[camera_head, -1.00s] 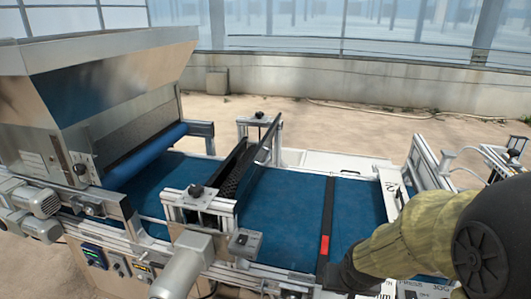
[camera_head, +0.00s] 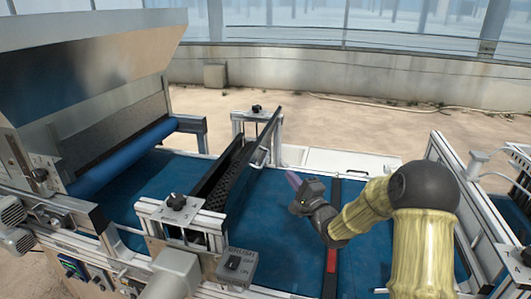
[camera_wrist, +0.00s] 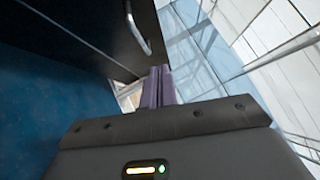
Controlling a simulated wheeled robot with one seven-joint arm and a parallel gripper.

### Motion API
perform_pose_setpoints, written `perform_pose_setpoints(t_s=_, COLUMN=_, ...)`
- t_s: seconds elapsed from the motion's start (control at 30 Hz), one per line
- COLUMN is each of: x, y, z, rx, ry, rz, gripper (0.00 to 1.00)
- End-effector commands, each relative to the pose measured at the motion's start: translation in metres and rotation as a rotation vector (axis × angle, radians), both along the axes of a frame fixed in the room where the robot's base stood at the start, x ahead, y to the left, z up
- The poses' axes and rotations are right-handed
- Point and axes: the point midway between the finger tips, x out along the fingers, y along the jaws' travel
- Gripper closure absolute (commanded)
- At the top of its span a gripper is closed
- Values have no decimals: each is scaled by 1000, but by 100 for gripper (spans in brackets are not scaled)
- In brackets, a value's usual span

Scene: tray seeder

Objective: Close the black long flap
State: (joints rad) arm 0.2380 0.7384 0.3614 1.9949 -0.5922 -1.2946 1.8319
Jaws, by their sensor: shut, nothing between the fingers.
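The black long flap (camera_head: 266,138) stands tilted up, open, along the metal frame that spans the blue belt. In the wrist view the dark panel (camera_wrist: 85,25) fills the upper left, with a curved metal handle (camera_wrist: 138,30) on it. My gripper (camera_head: 290,178) is to the right of the flap, above the belt, with its purple fingers pointing toward it. In the wrist view the fingers (camera_wrist: 158,85) are together and empty, their tips near the panel's lower edge. I cannot tell whether they touch it.
The blue belt (camera_head: 272,215) runs beneath. A black bar with a red piece (camera_head: 332,262) crosses it right of my gripper. A metal hopper (camera_head: 90,60) and blue roller (camera_head: 125,158) stand at left. A control box (camera_head: 238,266) sits at the front.

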Motion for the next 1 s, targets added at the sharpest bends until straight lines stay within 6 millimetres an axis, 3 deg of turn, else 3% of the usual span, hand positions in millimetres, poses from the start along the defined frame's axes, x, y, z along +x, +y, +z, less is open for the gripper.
perform_pose_setpoints(t_s=0.47, x=9, y=2, z=3, rx=0, ry=0, rz=-5, gripper=100)
perform_pose_setpoints(t_s=1.0, x=74, y=45, z=22, rx=-1, ry=-1, rz=-4, gripper=100)
